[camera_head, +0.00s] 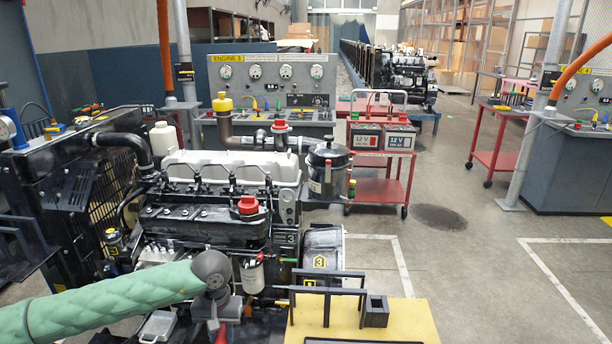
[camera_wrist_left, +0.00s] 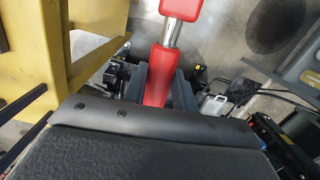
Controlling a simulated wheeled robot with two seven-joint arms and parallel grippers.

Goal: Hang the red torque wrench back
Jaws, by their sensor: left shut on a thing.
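The red torque wrench (camera_wrist_left: 157,86) is in the grey jaws of my left gripper (camera_wrist_left: 163,78). In the left wrist view its red handle passes between the fingers, with a bare metal shaft and a second red part (camera_wrist_left: 181,9) beyond. In the head view my left gripper (camera_head: 220,305) is at the bottom, in front of the engine and left of the yellow table, with a bit of red showing below it. A black rack (camera_head: 329,276) with upright posts stands on the yellow-topped table (camera_head: 412,320). The rest of the wrench is hidden. My right gripper is not in view.
The diesel engine (camera_head: 215,215) with its hoses fills the left and middle, just behind my left gripper. A small black open box (camera_head: 376,310) stands on the yellow table beside the rack. A red cart (camera_head: 378,190) with two batteries stands farther back.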

